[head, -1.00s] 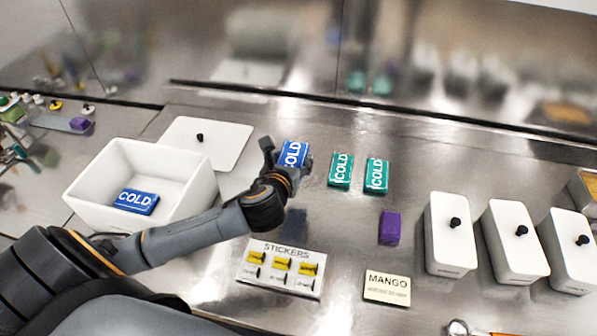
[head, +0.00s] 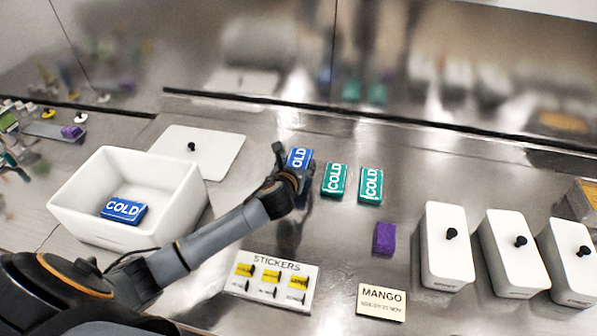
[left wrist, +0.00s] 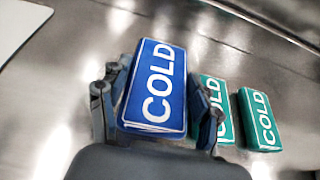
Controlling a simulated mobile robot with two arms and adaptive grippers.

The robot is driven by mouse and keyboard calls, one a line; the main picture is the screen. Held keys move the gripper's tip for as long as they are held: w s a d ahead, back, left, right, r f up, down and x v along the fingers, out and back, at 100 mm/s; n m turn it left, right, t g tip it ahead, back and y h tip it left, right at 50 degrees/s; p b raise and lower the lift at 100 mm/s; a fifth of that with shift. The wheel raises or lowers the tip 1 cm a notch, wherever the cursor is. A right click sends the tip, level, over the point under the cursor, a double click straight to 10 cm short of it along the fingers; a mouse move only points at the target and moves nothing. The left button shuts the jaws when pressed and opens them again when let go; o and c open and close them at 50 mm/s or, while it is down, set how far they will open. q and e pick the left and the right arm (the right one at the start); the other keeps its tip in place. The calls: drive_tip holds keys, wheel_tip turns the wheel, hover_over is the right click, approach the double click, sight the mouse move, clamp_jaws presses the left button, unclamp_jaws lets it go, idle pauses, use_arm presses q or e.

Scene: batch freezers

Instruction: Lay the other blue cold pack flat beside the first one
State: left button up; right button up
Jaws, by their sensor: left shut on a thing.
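A blue cold pack (head: 125,209) lies flat in the white open bin at the left. My left gripper (head: 293,163) is shut on the other blue cold pack (head: 298,157), just left of two teal cold packs on the steel counter. In the left wrist view the held blue pack (left wrist: 158,85) sits between the two fingers (left wrist: 155,105), its COLD label facing the camera. Whether it touches the counter I cannot tell. My right gripper is not in view.
The white bin (head: 75,205) has its lid (head: 215,150) lying behind it. Two teal packs (head: 335,180) (head: 370,186) lie close to the right of the gripper. A purple block (head: 384,238), a stickers board (head: 268,302), a mango card (head: 382,302) and white lidded tubs (head: 447,265) stand nearer the front and right.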

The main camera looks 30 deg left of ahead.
use_arm(q)
drive_tip(key=shift+w+a+f, duration=0.15)
drive_tip(key=shift+w+f, duration=0.35)
drive_tip(key=shift+f, duration=0.05)
drive_tip(key=f, duration=0.3)
drive_tip(key=shift+w+f, duration=0.25)
drive_tip(key=shift+f, duration=0.05)
drive_tip(key=shift+f, duration=0.15)
drive_tip(key=o, duration=1.3)
drive_tip(key=shift+c, duration=0.2)
